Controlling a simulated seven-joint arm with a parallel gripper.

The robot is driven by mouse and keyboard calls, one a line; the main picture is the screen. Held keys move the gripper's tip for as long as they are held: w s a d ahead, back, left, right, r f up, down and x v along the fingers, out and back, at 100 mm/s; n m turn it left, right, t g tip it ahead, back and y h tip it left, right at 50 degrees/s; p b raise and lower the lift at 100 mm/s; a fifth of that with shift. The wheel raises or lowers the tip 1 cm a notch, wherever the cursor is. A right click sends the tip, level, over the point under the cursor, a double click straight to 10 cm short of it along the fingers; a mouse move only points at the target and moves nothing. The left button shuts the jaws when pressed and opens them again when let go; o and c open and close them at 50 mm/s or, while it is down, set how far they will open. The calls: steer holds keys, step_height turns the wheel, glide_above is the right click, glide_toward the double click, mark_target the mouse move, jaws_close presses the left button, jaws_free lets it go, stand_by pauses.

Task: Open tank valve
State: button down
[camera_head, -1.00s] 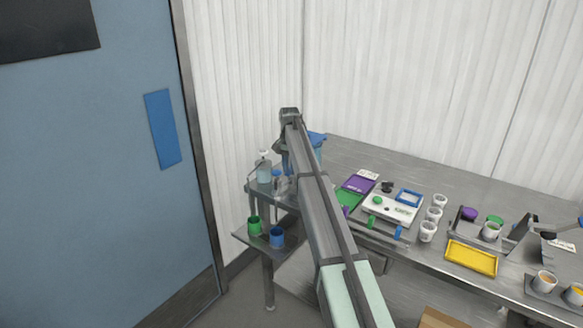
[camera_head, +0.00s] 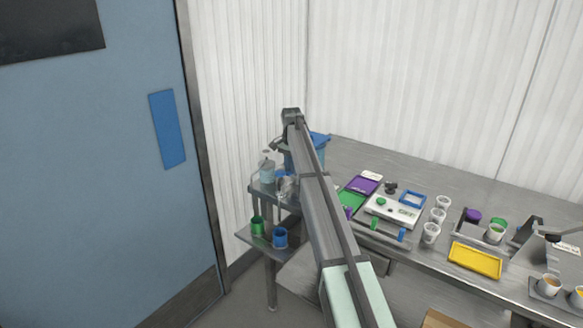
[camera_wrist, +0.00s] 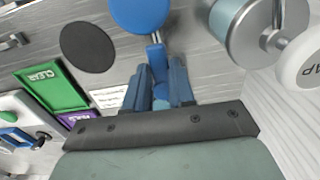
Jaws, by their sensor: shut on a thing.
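In the wrist view my gripper (camera_wrist: 160,68) has its two blue fingers closed around a small blue lever (camera_wrist: 155,48), which I take to be the tank valve's handle. The lever sits just below a round blue part (camera_wrist: 140,12), cut off by the top edge. In the head view the blue tank (camera_head: 320,139) shows partly behind my arm at the back corner of the bench. My arm hides the valve and most of my gripper there. I cannot tell how far the valve is turned.
In the wrist view a steel cylinder with a white-capped part (camera_wrist: 302,62) is close on the right. A green tray (camera_wrist: 50,88) and a dark disc (camera_wrist: 88,47) lie left. In the head view a pump bottle (camera_head: 267,172) and green and blue cups (camera_head: 280,238) stand left of my arm.

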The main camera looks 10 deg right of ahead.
steer(key=c, duration=1)
jaws_free()
steer(key=shift+o, duration=0.2)
step_height(320, 180, up, 14)
steer(key=shift+f, duration=0.1)
